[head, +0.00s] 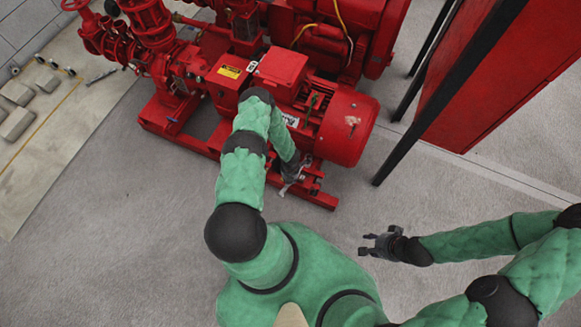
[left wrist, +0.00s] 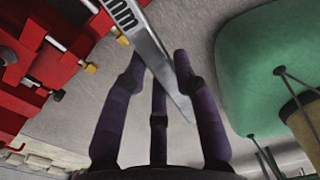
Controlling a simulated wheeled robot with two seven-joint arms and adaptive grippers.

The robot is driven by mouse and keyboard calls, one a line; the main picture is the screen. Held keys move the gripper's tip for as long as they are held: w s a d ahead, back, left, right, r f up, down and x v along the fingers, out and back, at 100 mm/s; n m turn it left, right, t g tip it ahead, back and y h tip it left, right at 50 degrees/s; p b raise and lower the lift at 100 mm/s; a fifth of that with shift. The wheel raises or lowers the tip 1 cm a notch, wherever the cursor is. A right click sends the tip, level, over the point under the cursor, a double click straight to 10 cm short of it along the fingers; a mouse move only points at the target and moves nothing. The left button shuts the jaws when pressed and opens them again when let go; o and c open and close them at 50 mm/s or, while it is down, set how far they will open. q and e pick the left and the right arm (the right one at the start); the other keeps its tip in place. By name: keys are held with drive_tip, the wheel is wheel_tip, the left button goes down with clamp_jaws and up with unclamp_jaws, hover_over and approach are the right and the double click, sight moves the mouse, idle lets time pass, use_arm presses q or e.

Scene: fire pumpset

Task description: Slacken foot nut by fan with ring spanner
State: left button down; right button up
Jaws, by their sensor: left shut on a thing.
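The red motor (head: 345,128) with its round fan end sits on a red base frame (head: 318,198). My left gripper (head: 290,178) is low beside the motor's near foot. In the left wrist view its dark fingers (left wrist: 158,68) are shut on a grey metal spanner (left wrist: 158,50) with "mm" marked on it. The spanner's upper end leaves the picture, so I cannot tell whether it is on a nut. Yellow nuts or bolt heads (left wrist: 90,68) show on red metal in that view. My right gripper (head: 380,245) is open and empty above the floor.
Red pump pipework (head: 140,25) stands at the upper left. A red cabinet (head: 500,85) with a dark frame stands at the right. Grey blocks (head: 17,122) and small tools (head: 100,75) lie on a pale mat at the left. The floor between base and cabinet is clear.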

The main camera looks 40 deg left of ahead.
use_arm(q)
drive_tip(key=shift+f+b, duration=2.3)
drive_tip(key=shift+f, duration=0.05)
drive_tip(key=shift+f+b, duration=1)
drive_tip(key=shift+f, duration=0.3)
drive_tip(key=shift+d, duration=0.1)
drive_tip(key=shift+w+d+n, duration=0.9)
drive_tip(key=shift+d+n, duration=0.75)
drive_tip(key=shift+d, duration=0.15)
drive_tip(key=shift+w+d+n, duration=0.95)
drive_tip(key=shift+d+n, duration=0.75)
drive_tip(key=shift+d, duration=0.15)
drive_tip(key=shift+w+d+n, duration=0.9)
drive_tip(key=shift+d+n, duration=0.75)
drive_tip(key=shift+d, duration=0.15)
drive_tip(key=shift+w+d+n, duration=0.4)
drive_tip(key=shift+w+n, duration=0.2)
drive_tip(key=shift+w, duration=0.05)
drive_tip(key=shift+w+d+n, duration=0.4)
drive_tip(key=shift+w+n, duration=0.2)
drive_tip(key=shift+w, duration=0.05)
drive_tip(key=shift+s+a+m, duration=0.15)
drive_tip(key=shift+s+m, duration=0.15)
drive_tip(key=shift+s, duration=0.05)
